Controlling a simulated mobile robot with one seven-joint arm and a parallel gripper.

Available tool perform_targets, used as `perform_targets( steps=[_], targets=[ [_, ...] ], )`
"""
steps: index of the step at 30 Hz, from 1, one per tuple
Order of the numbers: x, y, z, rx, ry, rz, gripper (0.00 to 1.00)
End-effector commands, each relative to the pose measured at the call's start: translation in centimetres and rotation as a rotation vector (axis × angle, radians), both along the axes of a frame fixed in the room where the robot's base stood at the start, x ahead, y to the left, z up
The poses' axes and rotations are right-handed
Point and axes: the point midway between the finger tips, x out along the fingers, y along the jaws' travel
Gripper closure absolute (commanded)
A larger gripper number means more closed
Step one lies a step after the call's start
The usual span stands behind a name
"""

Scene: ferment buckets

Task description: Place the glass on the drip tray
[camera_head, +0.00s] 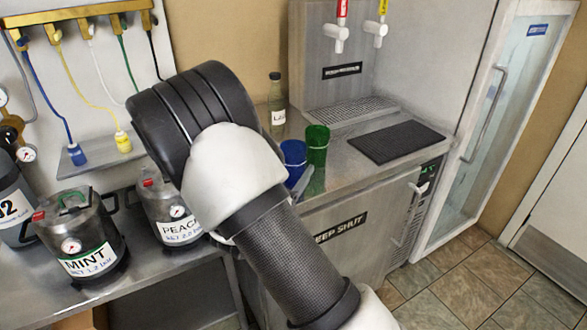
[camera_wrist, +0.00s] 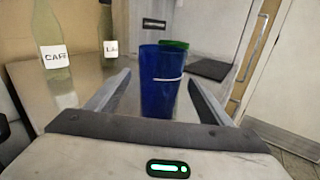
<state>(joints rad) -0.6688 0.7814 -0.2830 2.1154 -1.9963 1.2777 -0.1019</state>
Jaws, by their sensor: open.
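A blue glass (camera_head: 293,155) stands upright on the steel counter, just left of a green glass (camera_head: 317,146). In the wrist view the blue glass (camera_wrist: 158,95) appears between the two fingers of my gripper (camera_wrist: 159,78), with a gap visible on each side. My gripper is open and holds nothing. The green glass (camera_wrist: 176,46) shows partly behind the blue one. The drip tray (camera_head: 362,112) is a slotted metal grate under the taps, behind and right of the glasses, and is empty. In the head view my arm hides most of my gripper.
A labelled bottle (camera_head: 276,100) stands left of the dispenser (camera_head: 335,60); another bottle (camera_wrist: 54,50) shows in the wrist view. A black mat (camera_head: 397,142) lies on the counter at right, bare. Kegs (camera_head: 82,240) stand on the left bench. A glass-doored cooler (camera_head: 497,110) is at right.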

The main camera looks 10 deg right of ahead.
Motion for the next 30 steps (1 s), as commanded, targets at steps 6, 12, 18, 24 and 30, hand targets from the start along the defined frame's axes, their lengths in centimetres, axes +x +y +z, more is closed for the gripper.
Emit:
perform_targets(
  steps=[6,12,18,24,30],
  targets=[
    [0.3,-0.2,0.0,0.0,0.0,0.001,0.26],
    [0.3,-0.2,0.0,0.0,0.0,0.001,0.57],
    [0.3,-0.1,0.1,0.0,-0.002,0.001,0.8],
    [0.3,-0.1,0.6,0.001,-0.003,0.001,0.8],
    [0.3,-0.1,4.2,0.003,-0.006,0.001,0.8]
  ],
)
